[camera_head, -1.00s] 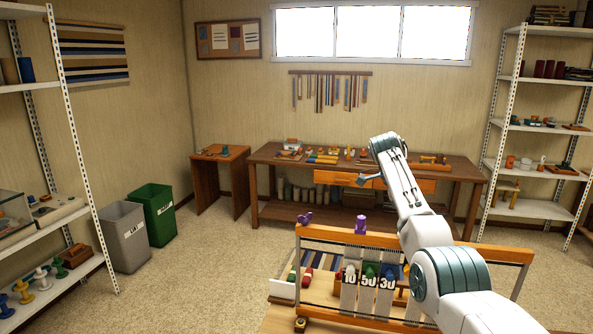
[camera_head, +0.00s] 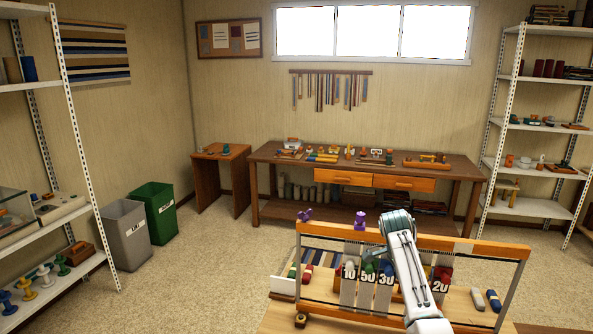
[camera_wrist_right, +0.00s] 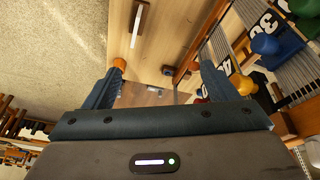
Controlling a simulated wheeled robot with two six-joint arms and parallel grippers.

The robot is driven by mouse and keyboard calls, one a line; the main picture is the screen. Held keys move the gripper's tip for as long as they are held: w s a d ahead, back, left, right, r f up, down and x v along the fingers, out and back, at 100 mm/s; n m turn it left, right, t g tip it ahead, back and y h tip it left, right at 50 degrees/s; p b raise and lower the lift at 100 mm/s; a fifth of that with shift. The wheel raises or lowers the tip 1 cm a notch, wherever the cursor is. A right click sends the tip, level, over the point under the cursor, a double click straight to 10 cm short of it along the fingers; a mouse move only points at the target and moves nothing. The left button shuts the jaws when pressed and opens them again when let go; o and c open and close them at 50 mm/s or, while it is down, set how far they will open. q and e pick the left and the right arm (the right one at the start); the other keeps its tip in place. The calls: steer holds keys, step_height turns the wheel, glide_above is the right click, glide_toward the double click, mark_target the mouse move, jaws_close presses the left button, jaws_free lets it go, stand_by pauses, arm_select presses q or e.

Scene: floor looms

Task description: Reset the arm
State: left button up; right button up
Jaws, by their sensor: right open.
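My right arm (camera_head: 410,270) reaches up from the bottom, in front of the loom (camera_head: 325,230). The head view does not show its fingers clearly. In the right wrist view my right gripper (camera_wrist_right: 163,68) is open, with two dark blue fingers apart and nothing visible between them. Wooden surface shows beyond the fingers, and the loom's threads and numbered tags are to the right. My left gripper is not in view.
Numbered tags such as 10 (camera_head: 348,272) and 20 (camera_head: 440,286) hang on the loom with coloured pieces. A purple piece (camera_head: 360,220) stands on its top bar. A workbench (camera_head: 265,155), shelves and two bins (camera_head: 154,212) stand beyond open carpet.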

steer(key=s+f+n+t+y, duration=0.15)
steer(key=s+f+n, duration=0.65)
steer(key=s+f, duration=1.2)
steer(key=s+a+r+n+t, duration=0.1)
steer(key=s+r+n, duration=0.15)
steer(key=s, duration=0.65)
steer(key=s+a+r+n+t+y, duration=0.15)
steer(key=s+n, duration=0.25)
steer(key=s, duration=0.6)
steer(key=s+a+r+n, duration=0.1)
steer(key=s+r+n, duration=0.2)
steer(key=s, duration=0.6)
steer(key=d+f+g+b, duration=0.15)
steer(key=f+b, duration=0.25)
steer(key=f, duration=1.5)
steer(key=d+f+b, duration=0.2)
steer(key=f+b, duration=0.2)
steer(key=f, duration=1.6)
steer(key=s+f+b, duration=0.3)
steer(key=s+f, duration=0.6)
steer(key=f, duration=0.3)
steer(key=s+d+f+g+b, duration=0.1)
steer(key=s+f+b, duration=0.2)
steer(key=s+f, duration=0.7)
step_height(320, 180, down, 3)
steer(key=shift+f+m, duration=0.15)
steer(key=shift+m, duration=0.2)
